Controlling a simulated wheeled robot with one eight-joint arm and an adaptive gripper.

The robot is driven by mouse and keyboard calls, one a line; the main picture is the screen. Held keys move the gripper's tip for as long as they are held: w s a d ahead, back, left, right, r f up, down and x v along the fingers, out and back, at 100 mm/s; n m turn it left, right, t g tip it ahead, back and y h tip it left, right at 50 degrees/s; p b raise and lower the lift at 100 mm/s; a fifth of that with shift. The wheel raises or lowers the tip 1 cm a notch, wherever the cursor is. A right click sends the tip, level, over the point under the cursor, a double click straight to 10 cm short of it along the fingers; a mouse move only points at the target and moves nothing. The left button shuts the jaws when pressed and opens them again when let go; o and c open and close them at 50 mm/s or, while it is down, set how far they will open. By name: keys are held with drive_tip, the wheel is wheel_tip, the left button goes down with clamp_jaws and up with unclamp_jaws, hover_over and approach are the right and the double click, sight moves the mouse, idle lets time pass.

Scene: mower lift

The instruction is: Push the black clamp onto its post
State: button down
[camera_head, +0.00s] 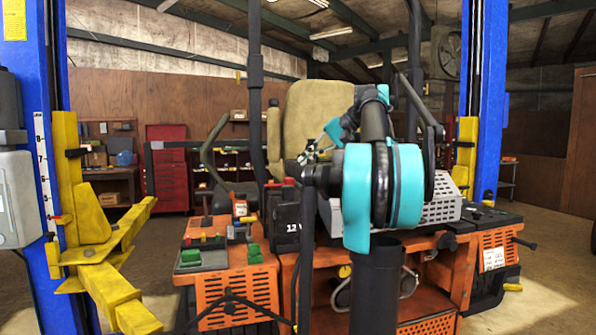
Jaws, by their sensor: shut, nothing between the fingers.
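My gripper (308,156) is small in the head view, beyond the teal and black links of my arm. Its fingers are shut with nothing between them, above and a little right of the black battery (287,216) marked "12 V". How far it is from the battery top is hard to tell. A red part (290,182) sits on the battery's top. A small dark piece beside it, on the left, may be the black clamp, but I cannot tell it clearly. The post is not distinguishable, and my arm hides part of the area right of the battery.
The orange mower (236,293) stands between blue lift columns (491,95) with yellow arms (105,280). Its tan seat (315,115) and black upright bars (256,95) rise around the battery. A perforated grey metal box (440,205) is at the right. Open floor shows at both sides.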

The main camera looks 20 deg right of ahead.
drive_tip(key=shift+v, duration=2.75)
drive_tip(key=shift+s+d+f, duration=0.1)
drive_tip(key=shift+d+f, duration=0.05)
drive_tip(key=shift+f, duration=0.1)
